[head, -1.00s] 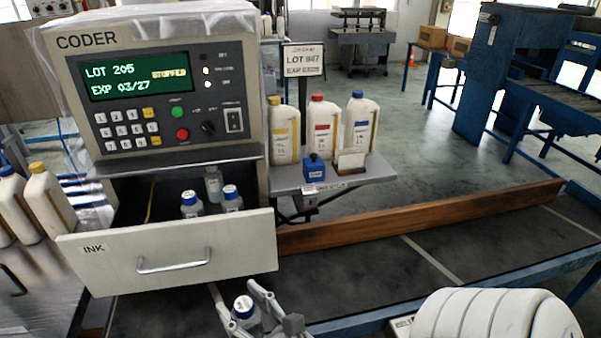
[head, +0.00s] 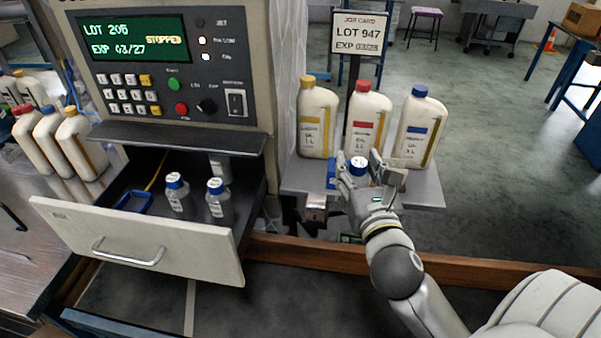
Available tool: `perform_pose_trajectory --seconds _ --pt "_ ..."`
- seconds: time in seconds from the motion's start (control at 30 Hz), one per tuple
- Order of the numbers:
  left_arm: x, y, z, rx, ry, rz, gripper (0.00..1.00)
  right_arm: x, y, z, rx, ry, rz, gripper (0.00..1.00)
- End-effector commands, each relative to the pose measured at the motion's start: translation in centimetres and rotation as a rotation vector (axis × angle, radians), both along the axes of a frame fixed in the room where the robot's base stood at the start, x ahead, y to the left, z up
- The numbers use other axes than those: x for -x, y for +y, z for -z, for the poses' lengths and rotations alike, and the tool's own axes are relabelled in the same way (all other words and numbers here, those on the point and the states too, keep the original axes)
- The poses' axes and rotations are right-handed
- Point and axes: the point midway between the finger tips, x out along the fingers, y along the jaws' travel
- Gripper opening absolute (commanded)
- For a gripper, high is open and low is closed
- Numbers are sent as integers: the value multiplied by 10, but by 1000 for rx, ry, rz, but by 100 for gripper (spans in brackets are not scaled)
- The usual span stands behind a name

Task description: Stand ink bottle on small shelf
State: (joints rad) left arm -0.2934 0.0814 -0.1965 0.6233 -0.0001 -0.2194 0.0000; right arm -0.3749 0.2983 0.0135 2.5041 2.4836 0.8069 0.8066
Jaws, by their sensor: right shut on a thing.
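The ink bottle (head: 358,164), with a white-topped blue cap, is held upright or nearly so between the fingers of my right gripper (head: 359,176). Only its cap and upper part show; the fingers hide the rest. The gripper is at the front of the small grey shelf (head: 428,191), in front of the red-capped oil bottle. I cannot tell whether the ink bottle's base touches the shelf. My left gripper is out of view.
Yellow-capped (head: 317,120), red-capped (head: 367,118) and blue-capped (head: 420,128) oil bottles stand along the shelf's back. A blue block (head: 331,174) is left of the gripper, partly hidden. The open drawer (head: 140,240) holds several small bottles.

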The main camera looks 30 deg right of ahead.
Motion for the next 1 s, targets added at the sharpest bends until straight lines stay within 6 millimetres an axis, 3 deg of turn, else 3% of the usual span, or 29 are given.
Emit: perform_pose_trajectory --seconds 0.13,0.3,0.4,0.63,1.0 --pt "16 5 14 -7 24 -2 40 -11 -3 0 -1 -7 7 17" --pt "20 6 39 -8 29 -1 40 -30 0 1 0 -9 5 17" --pt "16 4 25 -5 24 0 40 -54 3 -7 -1 -2 7 17" --pt "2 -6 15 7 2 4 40 -115 12 -7 -2 -1 6 17" --pt "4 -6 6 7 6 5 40 -198 24 -5 -1 0 6 17"
